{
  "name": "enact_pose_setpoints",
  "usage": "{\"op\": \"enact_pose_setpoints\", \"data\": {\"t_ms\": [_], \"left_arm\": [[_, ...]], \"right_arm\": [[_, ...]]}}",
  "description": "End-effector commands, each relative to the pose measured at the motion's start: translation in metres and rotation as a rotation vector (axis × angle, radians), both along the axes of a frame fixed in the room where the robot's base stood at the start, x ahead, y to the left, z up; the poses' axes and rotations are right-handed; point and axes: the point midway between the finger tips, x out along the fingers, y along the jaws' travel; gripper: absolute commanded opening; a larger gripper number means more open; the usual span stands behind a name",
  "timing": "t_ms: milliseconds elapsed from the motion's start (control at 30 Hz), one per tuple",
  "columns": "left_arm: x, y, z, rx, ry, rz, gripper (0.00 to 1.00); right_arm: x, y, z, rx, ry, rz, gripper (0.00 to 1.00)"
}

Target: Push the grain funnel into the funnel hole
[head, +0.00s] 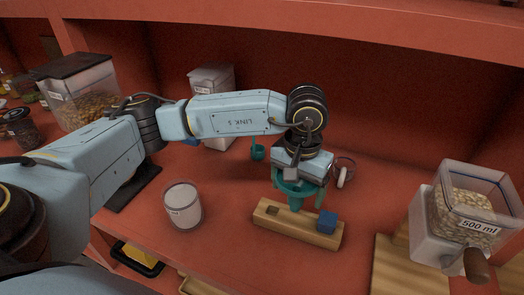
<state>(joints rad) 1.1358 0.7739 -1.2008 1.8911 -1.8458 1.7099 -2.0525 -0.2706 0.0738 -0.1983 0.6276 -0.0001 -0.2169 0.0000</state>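The teal grain funnel (294,190) is at the wooden block (326,238), its narrow end pointing down at the block's middle. The arm hides whether its tip is inside a hole. My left gripper (292,177) is directly above the funnel, at its rim. Its fingers are small and partly hidden, so I cannot tell whether they are shut on the funnel. A dark square hole (272,211) shows in the block's left part. My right gripper is not in view.
A white canister (183,206) stands left of the block. A grain dispenser labelled 500 ml (474,228) stands at the right. Behind are a teal scoop-like item (258,153), a clear round container (343,170) and a bin (211,78). The shelf is clear between canister and block.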

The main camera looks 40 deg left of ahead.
Motion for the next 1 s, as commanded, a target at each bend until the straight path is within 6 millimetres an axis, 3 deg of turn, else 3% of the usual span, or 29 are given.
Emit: {"op": "enact_pose_setpoints", "data": {"t_ms": [33, 300, 500, 733, 1000], "left_arm": [[-0.001, 0.001, 0.011, -0.005, 0.004, 0.033, 0.61], [-0.005, 0.022, 0.038, -0.014, 0.003, 0.317, 0.61], [-0.011, 0.041, 0.046, -0.002, 0.005, 0.494, 0.61], [-0.014, 0.050, 0.046, 0.007, 0.006, 0.574, 0.61], [-0.014, 0.050, 0.045, 0.007, 0.005, 0.575, 0.61]], "right_arm": [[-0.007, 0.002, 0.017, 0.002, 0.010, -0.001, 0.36], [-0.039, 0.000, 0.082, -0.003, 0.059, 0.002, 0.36], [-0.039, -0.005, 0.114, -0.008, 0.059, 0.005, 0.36], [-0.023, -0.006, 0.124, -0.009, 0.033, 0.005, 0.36], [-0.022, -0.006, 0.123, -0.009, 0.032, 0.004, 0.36]]}}
